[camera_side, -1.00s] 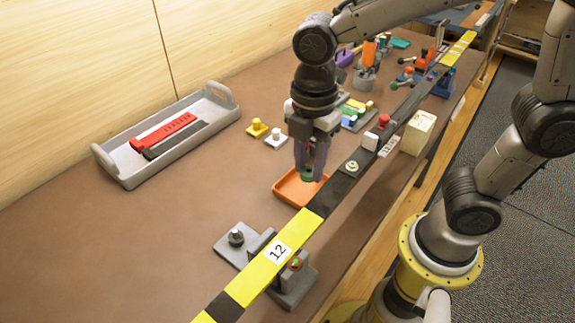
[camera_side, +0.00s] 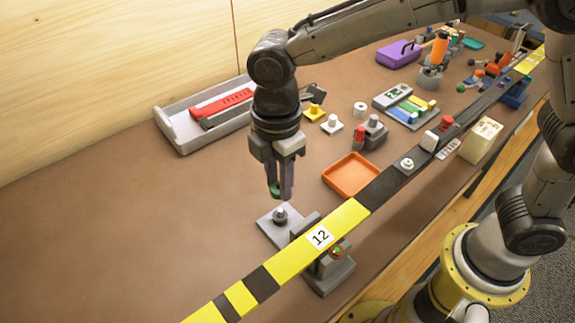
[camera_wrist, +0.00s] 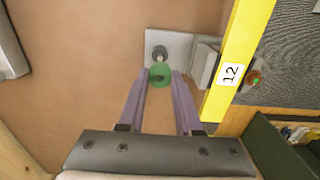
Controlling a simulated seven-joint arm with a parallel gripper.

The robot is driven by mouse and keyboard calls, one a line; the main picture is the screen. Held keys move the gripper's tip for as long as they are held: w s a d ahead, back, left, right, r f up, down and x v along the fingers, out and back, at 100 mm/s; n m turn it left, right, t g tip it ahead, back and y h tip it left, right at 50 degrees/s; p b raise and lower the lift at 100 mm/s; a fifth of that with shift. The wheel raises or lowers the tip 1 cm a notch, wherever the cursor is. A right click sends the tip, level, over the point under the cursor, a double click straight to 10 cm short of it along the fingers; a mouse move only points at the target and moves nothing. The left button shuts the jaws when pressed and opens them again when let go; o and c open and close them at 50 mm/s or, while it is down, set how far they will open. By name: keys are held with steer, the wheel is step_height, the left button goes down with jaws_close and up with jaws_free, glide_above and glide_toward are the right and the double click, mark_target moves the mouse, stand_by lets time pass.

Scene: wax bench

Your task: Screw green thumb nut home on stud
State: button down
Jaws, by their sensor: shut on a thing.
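My gripper (camera_side: 279,188) is shut on the green thumb nut (camera_side: 275,188), holding it in the air. In the wrist view the green nut (camera_wrist: 160,75) sits between the two purple-grey fingertips. The stud (camera_side: 280,214) stands upright on a grey block (camera_side: 268,226) below and slightly right of the nut in the side view. In the wrist view the stud (camera_wrist: 160,54) shows just beyond the nut, on the light grey plate (camera_wrist: 181,42). The nut is apart from the stud in the side view.
A yellow-black striped bar (camera_side: 262,283) labelled 12 crosses the bench right beside the stud block. An orange tray (camera_side: 377,181) lies to the right, empty. A grey tray (camera_side: 183,141) with a red item is behind. The bench at left is clear.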

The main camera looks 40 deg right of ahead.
mark_target(280, 210)
steer(key=shift+f, duration=2.4)
steer(key=shift+f, duration=0.95)
steer(key=c, duration=0.5)
jaws_free()
steer(key=shift+c, duration=1.4)
steer(key=n, duration=0.6)
